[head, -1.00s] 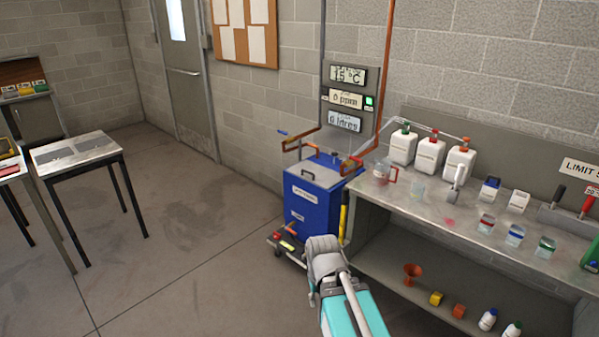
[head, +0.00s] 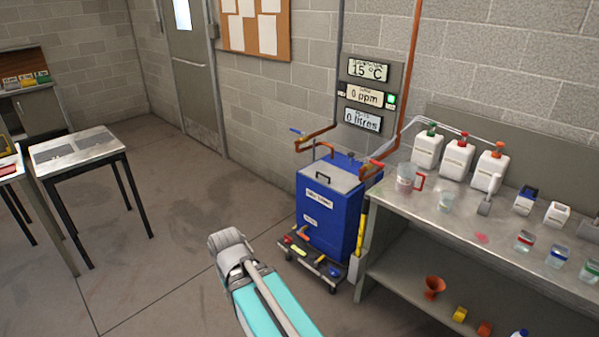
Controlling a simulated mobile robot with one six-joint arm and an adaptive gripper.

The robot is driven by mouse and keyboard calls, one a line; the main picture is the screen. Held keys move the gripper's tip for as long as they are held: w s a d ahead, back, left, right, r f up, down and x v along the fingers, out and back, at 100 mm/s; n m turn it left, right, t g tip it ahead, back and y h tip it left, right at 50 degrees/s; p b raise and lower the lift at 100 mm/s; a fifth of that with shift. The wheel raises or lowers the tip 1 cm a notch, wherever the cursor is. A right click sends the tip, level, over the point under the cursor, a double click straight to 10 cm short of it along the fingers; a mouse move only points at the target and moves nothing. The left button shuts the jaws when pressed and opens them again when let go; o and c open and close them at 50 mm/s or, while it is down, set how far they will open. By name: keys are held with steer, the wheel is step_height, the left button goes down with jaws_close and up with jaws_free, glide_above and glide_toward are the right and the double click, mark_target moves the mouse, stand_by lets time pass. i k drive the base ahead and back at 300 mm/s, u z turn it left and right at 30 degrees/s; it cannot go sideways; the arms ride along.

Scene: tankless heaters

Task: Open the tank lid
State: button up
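A blue tank (head: 327,215) stands on a dark wheeled base against the wall, left of the workbench. Its grey lid (head: 331,180) lies shut on top, with a dark arched handle (head: 322,175). My arm reaches up from the bottom edge, left of the tank and in front of it. Its grey rounded end shows near the picture's middle, apart from the tank. My gripper's fingers are not visible.
Copper pipes with a blue-handled and a red-handled valve (head: 376,163) rise beside the tank. A metal workbench (head: 440,235) with bottles and a jug (head: 407,178) stands right. A metal table (head: 85,148) stands left. Floor left of the tank is clear.

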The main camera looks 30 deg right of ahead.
mark_target(343, 182)
steer(key=i, duration=0.75)
steer(key=z, duration=0.85)
steer(key=i, duration=0.6)
steer(key=z, duration=0.5)
